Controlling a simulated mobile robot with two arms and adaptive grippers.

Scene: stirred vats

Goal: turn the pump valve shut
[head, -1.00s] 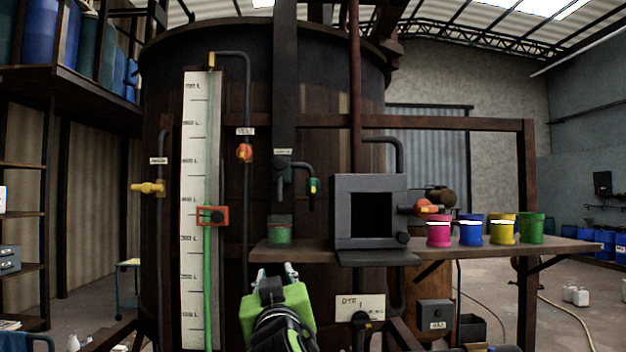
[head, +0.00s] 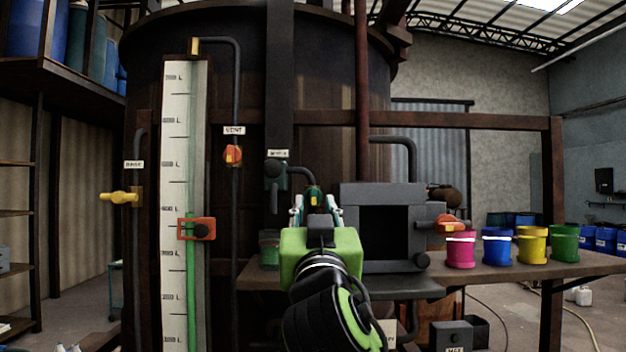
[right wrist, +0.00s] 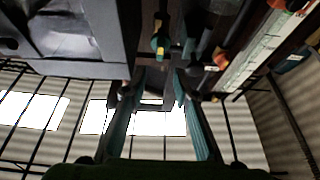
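My right gripper (head: 317,203) is raised in front of the vat, its two fingers apart and pointing away from me. In the right wrist view the fingers (right wrist: 157,82) are apart with nothing between them. A small green-and-yellow tap on a bent pipe (right wrist: 160,45) lies just beyond the fingertips; in the head view the gripper partly hides it. A red-orange valve handle (head: 447,223) sits right of the grey box. Other valves are an orange one under a VENT label (head: 233,154) and a yellow lever (head: 120,197). No label readable here says pump. My left gripper is not in view.
A grey box (head: 350,225) stands on the shelf (head: 580,264) close right of my gripper. Pink (head: 460,250), blue (head: 497,247), yellow (head: 531,245) and green (head: 565,244) pots stand farther right. A white level scale (head: 173,290) is at left.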

